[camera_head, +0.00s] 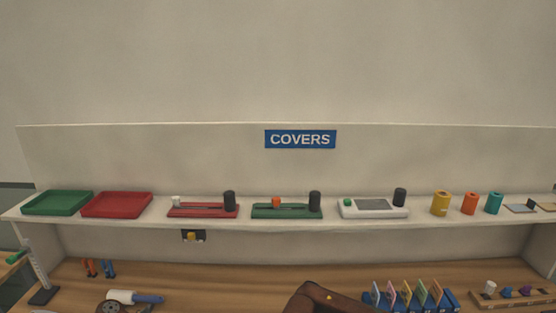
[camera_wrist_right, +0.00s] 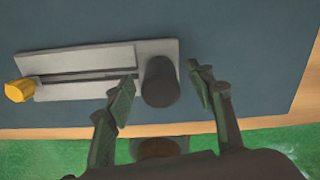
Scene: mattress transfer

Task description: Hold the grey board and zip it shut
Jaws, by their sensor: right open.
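In the right wrist view, a grey board (camera_wrist_right: 90,60) lies on a dark blue surface. A dark slot runs along it, with a yellow pull (camera_wrist_right: 19,91) at its left end. A dark upright post (camera_wrist_right: 160,82) stands at its right end. My right gripper (camera_wrist_right: 161,77) is open, with one finger on each side of the post. Gaps show between the fingers and the post in this view; I cannot tell its height relative to the post. My left gripper is in neither view.
In the head view, a white shelf (camera_head: 130,220) under a COVERS sign (camera_head: 300,139) bears green (camera_head: 57,203) and red (camera_head: 117,205) trays, several slotted boards and cylinders. The blue surface (camera_wrist_right: 240,40) is clear beyond the board.

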